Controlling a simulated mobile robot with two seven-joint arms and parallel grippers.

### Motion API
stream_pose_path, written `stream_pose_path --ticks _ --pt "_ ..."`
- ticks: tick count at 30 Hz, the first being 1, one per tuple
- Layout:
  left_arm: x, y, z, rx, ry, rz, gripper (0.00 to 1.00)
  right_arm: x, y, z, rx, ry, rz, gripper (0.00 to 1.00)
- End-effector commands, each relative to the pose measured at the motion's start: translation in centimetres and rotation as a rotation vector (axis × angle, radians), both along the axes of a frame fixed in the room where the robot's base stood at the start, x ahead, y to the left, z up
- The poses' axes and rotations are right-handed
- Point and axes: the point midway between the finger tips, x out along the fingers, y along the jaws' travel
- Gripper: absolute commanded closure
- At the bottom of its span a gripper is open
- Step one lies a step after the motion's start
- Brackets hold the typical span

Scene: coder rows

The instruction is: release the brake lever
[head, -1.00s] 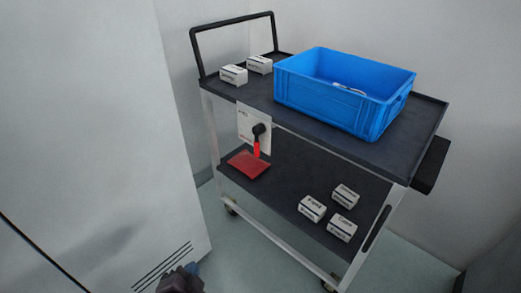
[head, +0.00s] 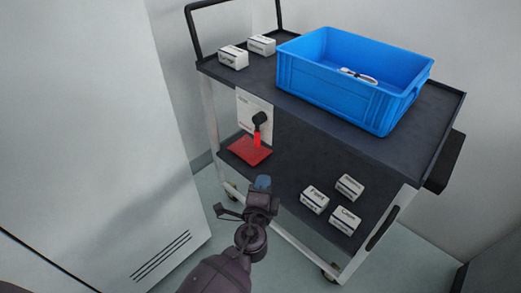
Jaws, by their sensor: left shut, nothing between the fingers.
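The brake lever (head: 257,138) is on a white plate (head: 242,106) at the cart's left end, under the top shelf. It has a black round pivot at the top and a red handle hanging down from it. My left gripper (head: 263,184) is in front of the lower shelf, below the lever and apart from it. It is shut and empty, with blue fingertips pointing up toward the cart. My right gripper is not in view.
The cart's top shelf (head: 330,118) carries a blue crate (head: 335,97) and two small white boxes. A red packet (head: 250,150) and several small white boxes lie on the lower shelf (head: 305,165). A pale cabinet (head: 90,120) stands close at left.

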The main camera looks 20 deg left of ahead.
Motion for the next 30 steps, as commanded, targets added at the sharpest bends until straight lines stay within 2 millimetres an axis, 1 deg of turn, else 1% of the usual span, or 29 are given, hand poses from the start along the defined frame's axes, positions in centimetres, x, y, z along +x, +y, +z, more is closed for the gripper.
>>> stream_pose_path --ticks 5,8,22,27,30 --pt "1.0 0.3 0.1 0.000 -0.001 0.001 1.00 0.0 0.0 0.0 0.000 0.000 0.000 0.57" --pt "2.3 0.5 0.1 0.000 -0.002 0.000 1.00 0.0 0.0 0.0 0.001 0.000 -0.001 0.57" --pt "9.8 2.4 -0.1 -0.001 0.001 0.001 1.00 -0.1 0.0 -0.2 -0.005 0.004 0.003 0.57" --pt "11.0 4.5 0.1 0.001 -0.001 0.002 1.00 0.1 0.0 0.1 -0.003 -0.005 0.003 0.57" --pt "11.4 5.2 0.1 -0.001 -0.001 0.001 1.00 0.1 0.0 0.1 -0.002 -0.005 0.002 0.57"
